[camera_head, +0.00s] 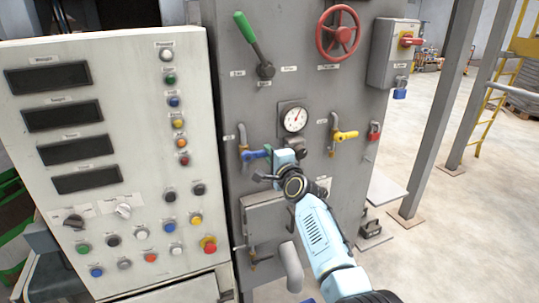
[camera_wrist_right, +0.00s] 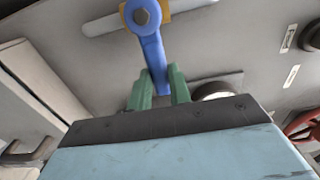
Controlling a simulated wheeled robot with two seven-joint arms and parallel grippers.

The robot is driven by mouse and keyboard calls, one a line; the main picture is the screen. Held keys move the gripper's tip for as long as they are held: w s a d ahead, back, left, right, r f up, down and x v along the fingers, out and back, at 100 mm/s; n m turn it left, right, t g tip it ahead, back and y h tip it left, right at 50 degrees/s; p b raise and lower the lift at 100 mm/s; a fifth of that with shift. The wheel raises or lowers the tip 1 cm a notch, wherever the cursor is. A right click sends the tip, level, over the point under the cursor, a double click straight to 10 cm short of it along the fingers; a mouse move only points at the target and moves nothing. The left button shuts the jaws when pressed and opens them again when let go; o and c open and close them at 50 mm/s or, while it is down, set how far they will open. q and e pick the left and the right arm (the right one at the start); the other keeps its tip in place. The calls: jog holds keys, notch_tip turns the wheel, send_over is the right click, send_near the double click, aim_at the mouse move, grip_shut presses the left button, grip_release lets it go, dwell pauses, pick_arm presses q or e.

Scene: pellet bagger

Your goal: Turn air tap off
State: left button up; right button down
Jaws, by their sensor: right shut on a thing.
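A tap with a blue lever (camera_head: 254,155) sits on a pipe on the grey machine front, left of and below the round gauge. Its lever points roughly sideways to the right in the head view. My right gripper (camera_head: 269,152) is at the lever's free end. In the right wrist view the blue lever (camera_wrist_right: 150,45) runs from its pivot down between my green fingers (camera_wrist_right: 161,87), which are shut on its end. A second tap with a yellow lever (camera_head: 345,135) sits to the right of the gauge. The tap labels are too small to read. My left gripper is out of view.
The gauge (camera_head: 294,118) is just above my right wrist. A red handwheel (camera_head: 339,33) and a green-handled lever (camera_head: 246,28) are higher up. A button panel (camera_head: 125,115) stands close on the left. Open floor lies right.

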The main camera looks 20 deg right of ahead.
jog(key=shift+f, duration=0.1)
dwell(0.3)
jog(key=c, duration=1.3)
grip_release()
jog(key=s, duration=0.4)
jog(key=s+d, duration=0.1)
jog(key=s, duration=0.4)
jog(key=s+p, duration=0.1)
jog(key=s, duration=0.3)
jog(key=shift+s+d, duration=0.15)
jog(key=shift+d, duration=0.2)
jog(key=shift+f, duration=0.1)
